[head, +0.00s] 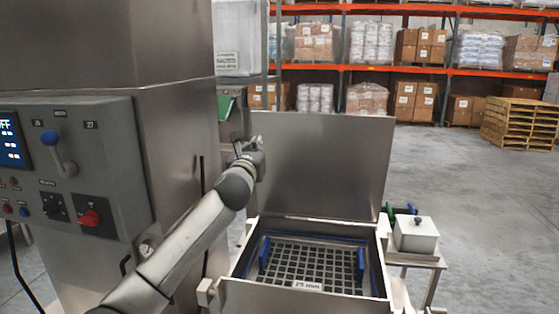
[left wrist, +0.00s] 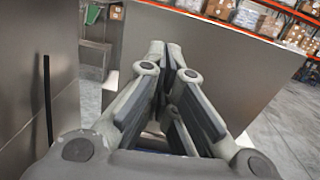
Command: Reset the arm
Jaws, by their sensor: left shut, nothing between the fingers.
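My left arm reaches in from the lower left in the head view, its gripper (head: 243,148) in front of the raised steel lid (head: 335,165). In the left wrist view the left gripper (left wrist: 168,50) has its fingers closed together at the tips, with nothing between them. The lid fills much of the background there. Below the lid stands an open steel box (head: 300,224) holding a grid screen (head: 312,262) with blue handles and a "25 mm" label. My right gripper is in neither view.
A steel cabinet with a control panel (head: 85,165) stands close at the left. A small side table (head: 425,262) with a lidded metal container (head: 415,236) is at the right. Racks with boxes and a pallet stack (head: 520,125) stand behind. The floor at the right is clear.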

